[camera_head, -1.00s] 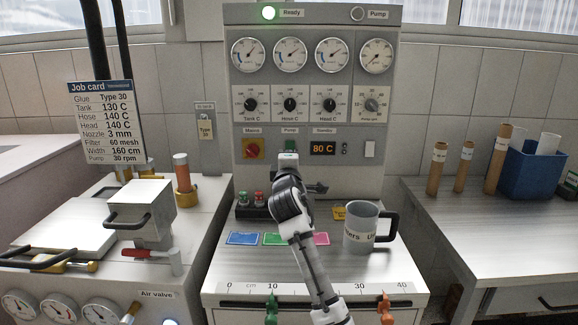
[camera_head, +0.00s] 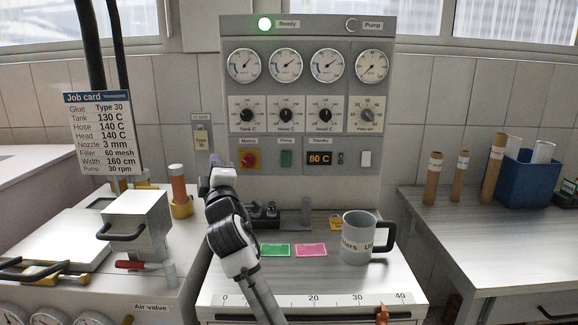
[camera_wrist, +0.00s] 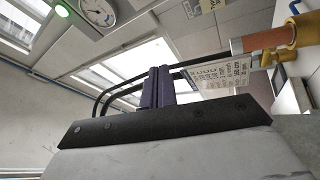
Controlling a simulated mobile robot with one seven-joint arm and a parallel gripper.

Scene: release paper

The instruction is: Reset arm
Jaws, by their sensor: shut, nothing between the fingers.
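My gripper (camera_head: 214,160) is up at the left side of the control cabinet (camera_head: 300,90), in front of the gap between the cabinet and the left machine. Its arm rises from the bottom of the head view over the left part of the bench. In the wrist view the two dark fingers (camera_wrist: 157,88) are together and empty, pointing toward the window and the job card (camera_wrist: 222,75). The fingers touch nothing that I can see. In the head view the black-and-white wrist hides part of the bench top behind it.
A grey mug (camera_head: 356,240) and green (camera_head: 275,250) and pink (camera_head: 311,250) cards lie on the bench. The left machine carries a metal box (camera_head: 135,222) and a copper-coloured cylinder (camera_head: 178,185). Cardboard tubes (camera_head: 493,168) and a blue bin (camera_head: 527,178) stand on the right table.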

